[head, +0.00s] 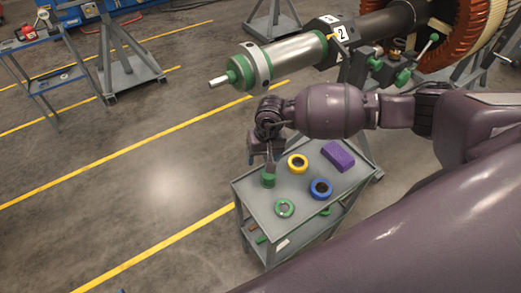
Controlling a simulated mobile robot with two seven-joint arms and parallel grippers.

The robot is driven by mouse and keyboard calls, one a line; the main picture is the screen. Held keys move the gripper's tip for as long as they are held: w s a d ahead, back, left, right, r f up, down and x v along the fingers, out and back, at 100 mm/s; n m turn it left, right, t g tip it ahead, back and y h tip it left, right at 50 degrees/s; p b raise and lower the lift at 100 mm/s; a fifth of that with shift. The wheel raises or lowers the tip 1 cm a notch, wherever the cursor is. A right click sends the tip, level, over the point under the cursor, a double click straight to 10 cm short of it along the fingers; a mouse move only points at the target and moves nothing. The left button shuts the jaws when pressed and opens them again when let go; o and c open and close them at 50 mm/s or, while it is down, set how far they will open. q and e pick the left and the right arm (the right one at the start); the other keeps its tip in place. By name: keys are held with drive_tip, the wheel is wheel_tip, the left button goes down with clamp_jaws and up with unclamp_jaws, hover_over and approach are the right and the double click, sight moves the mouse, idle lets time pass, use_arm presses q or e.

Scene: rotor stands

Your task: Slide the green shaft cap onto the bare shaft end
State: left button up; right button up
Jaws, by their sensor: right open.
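A green cap (268,181) stands near the left edge of the cart top. My right gripper (268,172) points down right above it, with its fingertips at the cap's top; whether they touch it is too small to tell. The gripper is open. The bare shaft end (218,82) is a short, light metal stub at the left end of the rotor (292,56), past a green collar (240,72). It is up and left of my gripper, with nothing on it. My left gripper is not in view.
The grey cart (245,203) also holds a green ring (284,208), a yellow ring (298,163), a blue ring (320,189) and a purple block (338,156). A grey stand (130,72) is at the upper left. The floor left of the cart is clear.

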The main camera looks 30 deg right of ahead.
drive_tip(key=shift+s+d+n+h, duration=0.1)
drive_tip(key=shift+d+n+h, duration=0.4)
drive_tip(key=shift+n, duration=0.3)
drive_tip(key=shift+s+d+n, duration=0.35)
drive_tip(key=shift+n, duration=0.35)
drive_tip(key=shift+f, duration=0.1)
